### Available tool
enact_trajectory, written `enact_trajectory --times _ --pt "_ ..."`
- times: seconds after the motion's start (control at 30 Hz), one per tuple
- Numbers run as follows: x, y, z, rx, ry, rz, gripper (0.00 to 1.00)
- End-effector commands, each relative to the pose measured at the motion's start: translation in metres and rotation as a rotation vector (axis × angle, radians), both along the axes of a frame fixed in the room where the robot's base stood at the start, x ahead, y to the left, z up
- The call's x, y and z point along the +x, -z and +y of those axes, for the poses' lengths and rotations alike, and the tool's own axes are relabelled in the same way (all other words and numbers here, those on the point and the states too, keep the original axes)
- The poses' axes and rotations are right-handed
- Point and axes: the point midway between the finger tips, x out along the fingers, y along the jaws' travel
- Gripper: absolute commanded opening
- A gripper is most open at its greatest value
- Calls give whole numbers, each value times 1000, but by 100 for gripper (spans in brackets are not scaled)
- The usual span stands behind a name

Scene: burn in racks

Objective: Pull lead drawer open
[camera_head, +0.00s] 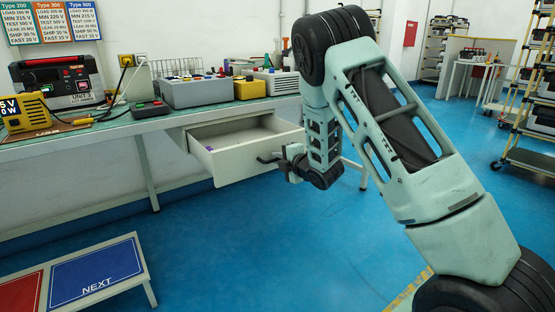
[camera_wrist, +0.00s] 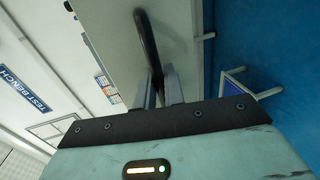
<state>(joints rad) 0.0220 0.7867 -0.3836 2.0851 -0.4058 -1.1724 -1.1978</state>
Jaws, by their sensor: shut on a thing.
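The lead drawer (camera_head: 240,158) is a pale, open-topped drawer under the bench. It stands well out from the bench, and its inside shows, with a small purple thing (camera_head: 210,149) at its left front corner. Its front face (camera_wrist: 115,40) fills much of the wrist view. A dark bar handle (camera_wrist: 147,40) sits on that face. My gripper (camera_wrist: 160,92) is shut on the handle, with its fingers on either side of the bar. In the head view my gripper (camera_head: 283,163) is at the right part of the drawer front, partly hidden by my wrist.
The green-topped bench (camera_head: 90,128) carries grey test boxes (camera_head: 195,93), a yellow box (camera_head: 249,89) and a yellow power unit (camera_head: 26,112). A low stand with a blue NEXT panel (camera_head: 98,272) is at lower left. The blue floor (camera_head: 240,240) before the drawer is clear.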

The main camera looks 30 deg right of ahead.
Motion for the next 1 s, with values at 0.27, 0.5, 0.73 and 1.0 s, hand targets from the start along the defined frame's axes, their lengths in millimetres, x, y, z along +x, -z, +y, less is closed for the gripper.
enact_trajectory --times 0.27,0.5,0.73,1.0 --pt "0 0 0 0 0 1 0" --pt "0 0 0 0 0 1 26" --pt "-5 -1 -1 0 1 2 26" --pt "-52 -13 -3 1 3 2 26"
